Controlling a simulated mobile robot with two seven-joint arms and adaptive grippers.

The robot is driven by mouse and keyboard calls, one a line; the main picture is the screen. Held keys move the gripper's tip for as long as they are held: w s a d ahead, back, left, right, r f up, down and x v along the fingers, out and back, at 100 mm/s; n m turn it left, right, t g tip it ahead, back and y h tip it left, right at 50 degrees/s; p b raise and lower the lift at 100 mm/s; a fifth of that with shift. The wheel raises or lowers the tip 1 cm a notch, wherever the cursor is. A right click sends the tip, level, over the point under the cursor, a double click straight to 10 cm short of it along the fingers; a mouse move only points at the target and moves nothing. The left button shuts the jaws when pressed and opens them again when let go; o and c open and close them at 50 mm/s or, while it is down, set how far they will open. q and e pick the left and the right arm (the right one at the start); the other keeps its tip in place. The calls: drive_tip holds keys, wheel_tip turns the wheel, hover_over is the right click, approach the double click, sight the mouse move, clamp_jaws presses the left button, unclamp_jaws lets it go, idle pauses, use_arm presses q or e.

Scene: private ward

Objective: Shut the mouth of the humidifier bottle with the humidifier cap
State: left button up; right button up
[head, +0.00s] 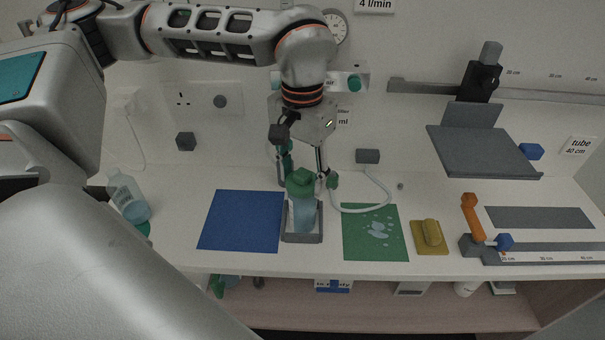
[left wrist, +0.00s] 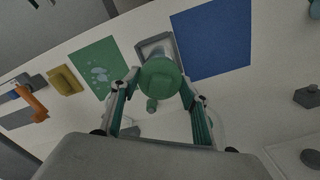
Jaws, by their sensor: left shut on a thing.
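The humidifier bottle (head: 303,216), clear with bluish water, stands upright in a grey holder (head: 302,238) near the front of the worktop. The green humidifier cap (head: 301,184) is directly over its mouth; whether it is fully seated I cannot tell. My left gripper (head: 308,178) comes down from above and is shut on the cap. In the left wrist view the round cap (left wrist: 160,78), with its side spout, sits between the fingertips (left wrist: 160,84) and hides the bottle's mouth. My right gripper is in neither view.
A blue mat (head: 242,221) lies left of the holder. A green mat (head: 375,232) with wet patches and a yellow sponge-like block (head: 431,234) lie right. Another bottle (head: 127,197) stands far left. A pale tube (head: 365,209) curves behind the green mat. An orange-handled tool (head: 473,218) stands farther right.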

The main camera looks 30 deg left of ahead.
use_arm(q)
drive_tip(key=m, duration=0.4)
drive_tip(key=o, duration=1.9)
drive_tip(key=shift+c, duration=0.2)
